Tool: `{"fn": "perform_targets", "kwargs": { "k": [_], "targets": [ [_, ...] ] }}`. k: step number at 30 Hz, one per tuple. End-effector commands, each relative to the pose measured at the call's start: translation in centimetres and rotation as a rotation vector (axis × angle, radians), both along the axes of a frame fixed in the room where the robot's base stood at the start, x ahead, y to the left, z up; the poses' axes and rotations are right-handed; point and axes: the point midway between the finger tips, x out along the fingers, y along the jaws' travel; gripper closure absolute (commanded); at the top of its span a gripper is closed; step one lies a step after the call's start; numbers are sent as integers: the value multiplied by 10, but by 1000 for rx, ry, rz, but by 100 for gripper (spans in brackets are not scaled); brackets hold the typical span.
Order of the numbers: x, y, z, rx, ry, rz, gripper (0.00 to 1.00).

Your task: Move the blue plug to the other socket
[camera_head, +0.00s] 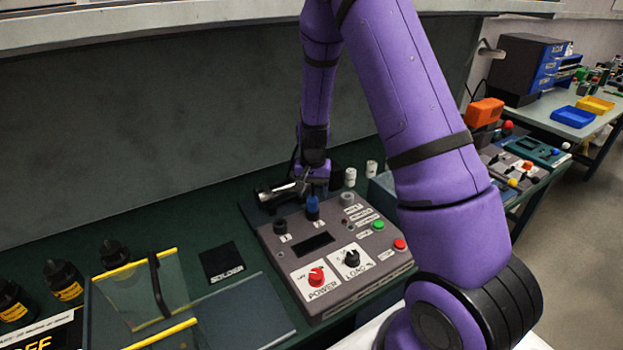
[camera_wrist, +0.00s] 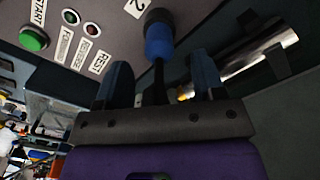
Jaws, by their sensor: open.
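The blue plug (camera_head: 313,208) stands upright at the middle position on the back row of the grey control box (camera_head: 310,262). In the wrist view the blue plug (camera_wrist: 159,42) sits beside a label "2", with a dark cable running back from it between my fingers. A black round socket (camera_head: 280,226) is to its left and a grey round one (camera_head: 347,198) to its right. My gripper (camera_head: 314,184) is just behind and above the plug. In the wrist view my gripper (camera_wrist: 162,80) is open, its fingers either side of the plug's line, with the plug just beyond the tips.
A metal cylinder (camera_wrist: 250,62) lies close behind the box. White cylinders (camera_head: 350,177) stand further right. Dark bottles stand at far left.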

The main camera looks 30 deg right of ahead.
Motion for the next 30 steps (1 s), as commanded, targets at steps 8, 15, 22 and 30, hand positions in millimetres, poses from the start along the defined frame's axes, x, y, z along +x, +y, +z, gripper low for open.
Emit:
{"fn": "perform_targets", "kwargs": {
  "k": [8,15,22,30],
  "targets": [
    [0,0,-40,0,1,0,37],
    [0,0,-53,1,-1,1,37],
    [0,0,-54,0,-1,1,37],
    [0,0,-53,0,-1,1,90]
  ]
}}
